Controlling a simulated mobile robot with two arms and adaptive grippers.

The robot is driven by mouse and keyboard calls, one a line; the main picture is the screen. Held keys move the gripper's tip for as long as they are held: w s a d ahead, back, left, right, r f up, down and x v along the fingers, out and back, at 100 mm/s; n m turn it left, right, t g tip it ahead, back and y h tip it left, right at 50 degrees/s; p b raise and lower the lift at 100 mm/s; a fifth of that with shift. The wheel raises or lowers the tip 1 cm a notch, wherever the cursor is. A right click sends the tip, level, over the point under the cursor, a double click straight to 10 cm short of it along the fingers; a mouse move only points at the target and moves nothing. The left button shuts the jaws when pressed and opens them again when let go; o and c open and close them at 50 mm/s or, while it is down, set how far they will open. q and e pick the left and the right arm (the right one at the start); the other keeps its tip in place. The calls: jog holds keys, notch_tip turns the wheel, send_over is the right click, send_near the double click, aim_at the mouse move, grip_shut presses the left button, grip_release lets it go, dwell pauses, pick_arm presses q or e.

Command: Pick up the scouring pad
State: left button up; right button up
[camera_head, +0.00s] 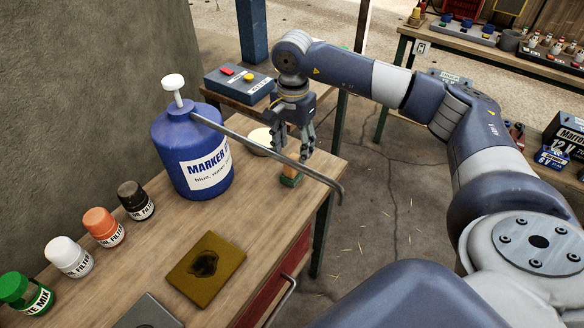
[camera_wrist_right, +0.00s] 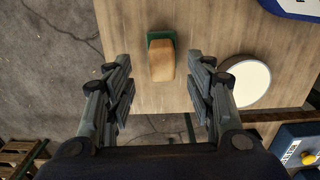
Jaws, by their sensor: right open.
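The scouring pad, a small tan block with a green layer under it (camera_head: 291,180), lies near the right edge of the wooden workbench (camera_head: 262,200). In the right wrist view the pad (camera_wrist_right: 161,62) lies on the wood, centred between the fingers and a little beyond their tips. My right gripper (camera_head: 294,146) is open and empty, pointing down just above the pad; its spread fingers also show in the right wrist view (camera_wrist_right: 162,85). In the head view the fingers and a grey bar hide part of the pad. My left gripper is out of view.
A blue marker jug (camera_head: 185,140) with a grey bent bar (camera_head: 265,150) reaching past the gripper stands left of the pad. A round pale-topped container (camera_wrist_right: 246,80) is close by. A stained ochre square (camera_head: 206,262) and several small jars (camera_head: 103,227) lie nearer me.

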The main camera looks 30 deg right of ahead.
aim_at(292, 158)
notch_tip(292, 158, down, 5)
jog(key=shift+w+p, duration=0.1)
jog(key=shift+p, duration=0.7)
jog(key=shift+f, duration=0.25)
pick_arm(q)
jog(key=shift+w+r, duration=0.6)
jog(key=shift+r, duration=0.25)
pick_arm(e)
jog(key=c, duration=1.2)
